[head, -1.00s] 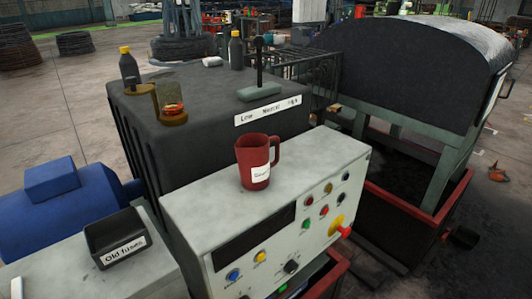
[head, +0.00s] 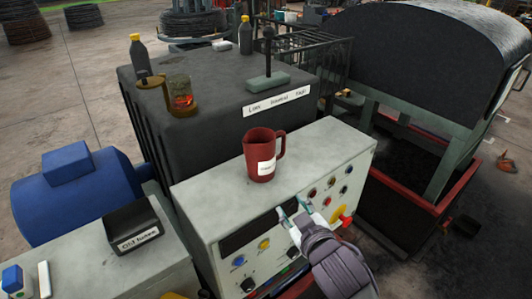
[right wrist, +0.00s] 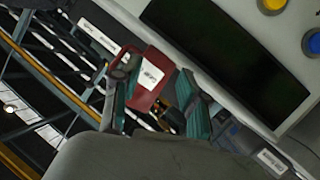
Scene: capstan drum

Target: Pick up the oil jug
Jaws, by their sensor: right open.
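The oil jug appears to be the red jug (head: 259,155) with a white label, standing upright on top of the grey control cabinet. Its handle points right in the head view. My right gripper (head: 292,208) is open and empty, in front of the cabinet's panel, below and nearer than the jug. In the right wrist view the jug (right wrist: 150,82) shows tilted beyond and between the open fingers (right wrist: 158,112), apart from them. The label's text is too small to read. My left gripper is out of view.
The cabinet top (head: 325,145) is clear around the jug. Behind it, a dark housing (head: 200,125) bears dark bottles with yellow caps, a glass container (head: 182,95) and a lever (head: 267,65). Knobs and buttons stick out of the panel.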

